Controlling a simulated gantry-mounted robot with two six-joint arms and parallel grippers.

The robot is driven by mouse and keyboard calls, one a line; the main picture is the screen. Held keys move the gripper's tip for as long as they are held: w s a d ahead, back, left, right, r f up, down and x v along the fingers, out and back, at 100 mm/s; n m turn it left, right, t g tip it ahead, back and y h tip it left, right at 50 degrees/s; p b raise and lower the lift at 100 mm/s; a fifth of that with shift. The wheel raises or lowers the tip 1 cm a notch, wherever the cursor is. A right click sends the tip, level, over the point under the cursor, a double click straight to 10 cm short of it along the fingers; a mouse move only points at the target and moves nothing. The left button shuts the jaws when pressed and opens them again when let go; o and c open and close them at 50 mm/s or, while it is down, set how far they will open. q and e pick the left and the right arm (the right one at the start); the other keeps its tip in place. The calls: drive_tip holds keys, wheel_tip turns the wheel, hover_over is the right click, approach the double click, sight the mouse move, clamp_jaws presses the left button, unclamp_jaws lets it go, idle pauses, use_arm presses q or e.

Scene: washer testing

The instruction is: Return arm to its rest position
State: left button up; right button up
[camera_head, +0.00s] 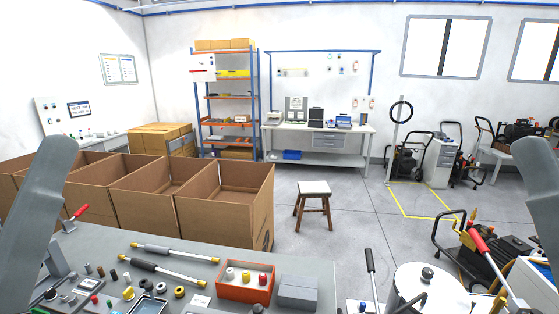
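A grey link of my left arm (40,215) rises along the left edge of the head view. A grey link of my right arm (541,180) shows at the right edge. Both links stand above the table level and do not visibly touch anything. The fingers of both grippers are outside the picture, so I cannot see whether they are open or hold something.
A white drum (428,285) is at right. Open cardboard boxes (225,217) and a stool (314,190) stand beyond.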

wheel_tip(320, 180, up, 32)
drive_tip(key=f+p, duration=0.1)
drive_tip(key=p, duration=2.8)
wheel_tip(320, 180, down, 42)
drive_tip(key=b, duration=4.3)
